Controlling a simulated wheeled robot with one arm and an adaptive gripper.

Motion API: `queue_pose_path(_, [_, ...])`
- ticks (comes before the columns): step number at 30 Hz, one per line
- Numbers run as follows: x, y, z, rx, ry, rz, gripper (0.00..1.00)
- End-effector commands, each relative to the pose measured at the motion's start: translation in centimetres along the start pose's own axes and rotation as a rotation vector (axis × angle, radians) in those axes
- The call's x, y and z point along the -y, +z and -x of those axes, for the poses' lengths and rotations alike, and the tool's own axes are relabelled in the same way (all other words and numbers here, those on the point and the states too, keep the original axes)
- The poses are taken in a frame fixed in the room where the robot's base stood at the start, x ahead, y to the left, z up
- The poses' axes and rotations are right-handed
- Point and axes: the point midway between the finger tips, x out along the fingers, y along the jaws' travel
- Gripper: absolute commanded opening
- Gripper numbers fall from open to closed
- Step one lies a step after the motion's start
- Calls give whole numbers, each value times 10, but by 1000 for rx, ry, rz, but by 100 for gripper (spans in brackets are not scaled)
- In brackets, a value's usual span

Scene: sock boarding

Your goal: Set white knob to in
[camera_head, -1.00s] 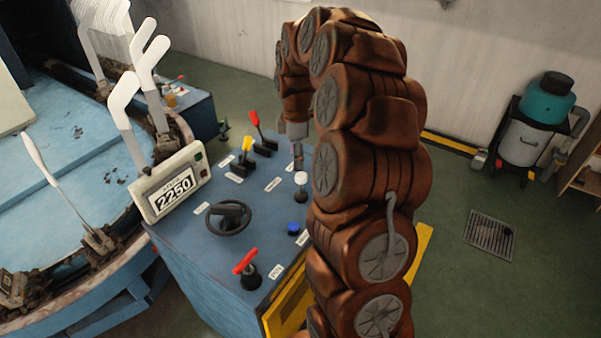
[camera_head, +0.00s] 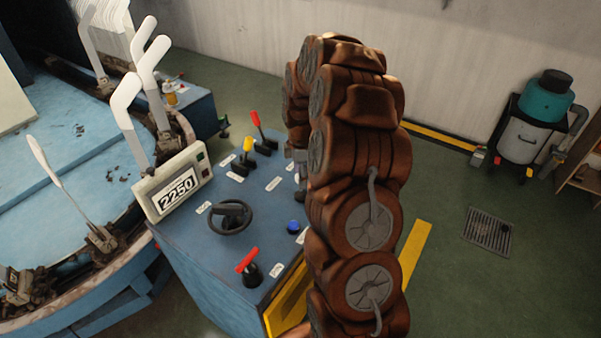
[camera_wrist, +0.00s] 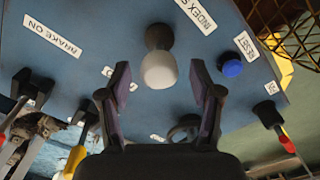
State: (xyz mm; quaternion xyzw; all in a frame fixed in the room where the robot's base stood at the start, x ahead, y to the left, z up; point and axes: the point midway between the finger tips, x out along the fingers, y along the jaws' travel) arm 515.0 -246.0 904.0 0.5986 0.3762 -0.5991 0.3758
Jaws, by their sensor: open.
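The white knob (camera_wrist: 158,70) stands on a dark round base on the blue control panel (camera_head: 240,190). In the wrist view it sits between the two spread fingers of my gripper (camera_wrist: 159,78), with a visible gap on each side. My gripper is open; whether it is level with the knob or above it I cannot tell. A label starting "INDEX" (camera_wrist: 196,14) lies beside the knob's base.
A blue button (camera_head: 294,226), black handwheel (camera_head: 230,216), red T-handle (camera_head: 247,262), yellow lever (camera_head: 247,146) and red lever (camera_head: 257,122) stand on the same panel. A display reading 2250 (camera_head: 176,187) is at its left edge. Open floor lies to the right.

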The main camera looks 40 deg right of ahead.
Motion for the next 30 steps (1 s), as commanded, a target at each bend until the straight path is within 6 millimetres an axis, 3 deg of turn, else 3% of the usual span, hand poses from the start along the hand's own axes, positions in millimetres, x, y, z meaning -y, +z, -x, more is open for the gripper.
queue_pose_path(6, [0, 0, 0, 0, 1, 0, 64])
queue_pose_path(24, [0, 0, 0, 0, 0, 0, 2])
queue_pose_path(30, [0, 0, 0, 0, 0, 0, 0])
